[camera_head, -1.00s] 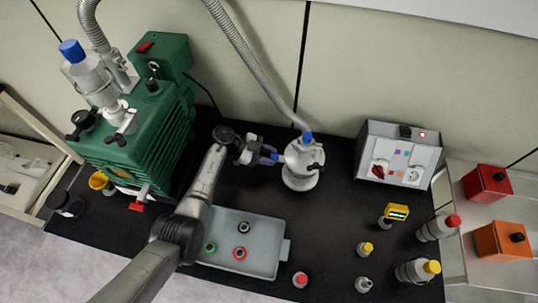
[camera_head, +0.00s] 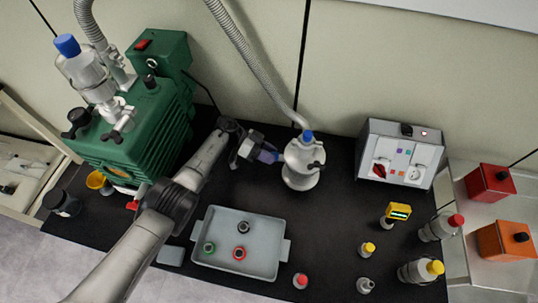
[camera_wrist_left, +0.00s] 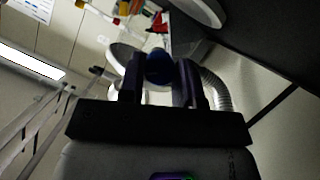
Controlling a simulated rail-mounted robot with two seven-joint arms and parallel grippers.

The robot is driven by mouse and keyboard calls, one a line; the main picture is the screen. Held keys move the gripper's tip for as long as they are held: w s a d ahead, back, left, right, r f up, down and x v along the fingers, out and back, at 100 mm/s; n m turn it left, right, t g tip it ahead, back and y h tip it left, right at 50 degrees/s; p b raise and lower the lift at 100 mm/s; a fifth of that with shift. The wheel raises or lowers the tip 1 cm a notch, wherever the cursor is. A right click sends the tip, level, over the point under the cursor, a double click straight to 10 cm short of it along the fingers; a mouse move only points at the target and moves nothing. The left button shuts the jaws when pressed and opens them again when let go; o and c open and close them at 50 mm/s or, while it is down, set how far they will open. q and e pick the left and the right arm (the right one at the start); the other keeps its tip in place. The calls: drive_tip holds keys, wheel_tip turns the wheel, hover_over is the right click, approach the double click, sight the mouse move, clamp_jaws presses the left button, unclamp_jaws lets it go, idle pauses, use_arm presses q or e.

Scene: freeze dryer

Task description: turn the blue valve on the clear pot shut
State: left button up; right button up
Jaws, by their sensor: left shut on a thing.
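The clear pot (camera_head: 302,166) with its pale lid stands upright at the back middle of the black bench, and the metal hose joins a blue cap (camera_head: 307,137) on top. My left gripper (camera_head: 279,157) is at the pot's left side. In the left wrist view, the blue valve (camera_wrist_left: 158,68) sits between the two dark fingers of my left gripper (camera_wrist_left: 160,80), which are shut on it. In the head view the gripper mostly hides the valve, so its turn angle cannot be told. My right gripper is not in view.
A green pump (camera_head: 130,140) stands at the left. A grey tray (camera_head: 282,262) with several coloured rings lies in front of the pot. A control box (camera_head: 399,153) and several bottles (camera_head: 417,271) stand to the right. The bench between pot and box is clear.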

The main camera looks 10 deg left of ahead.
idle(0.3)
use_arm(q)
drive_tip(key=o, duration=0.9)
drive_tip(key=shift+a, duration=0.1)
drive_tip(key=shift+b+v, duration=0.4)
drive_tip(key=shift+v, duration=3.3)
